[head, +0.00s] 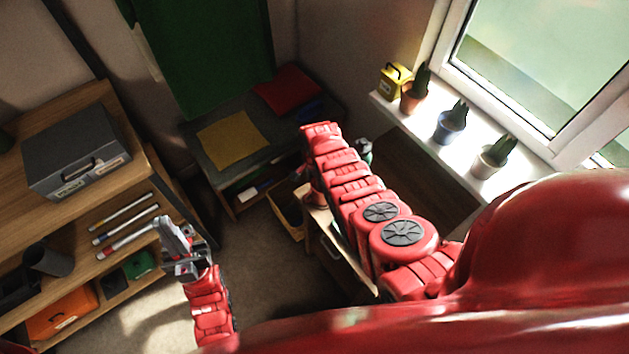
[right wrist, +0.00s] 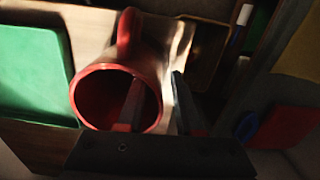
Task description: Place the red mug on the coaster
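The red mug (right wrist: 82,97) shows in the right wrist view, its open mouth toward the camera and its handle (right wrist: 128,32) toward the top. My right gripper (right wrist: 157,78) has its fingers apart around the mug's wall: one finger reaches inside the mouth, the other is outside to the right. A gap shows beside the wall. A green flat piece with rounded corners (right wrist: 32,70) lies left of the mug; I cannot tell if it is the coaster. In the head view my arm hides the mug and right gripper. My left gripper (head: 180,240) is away near the shelf, its fingers unclear.
A wooden shelf unit with a grey box (head: 78,160) stands left. A low bench with a yellow sheet (head: 228,138) and a red item (head: 287,88) is at the back. Several potted plants (head: 450,122) line the windowsill. A pale wooden surface (head: 343,255) shows beside my right arm.

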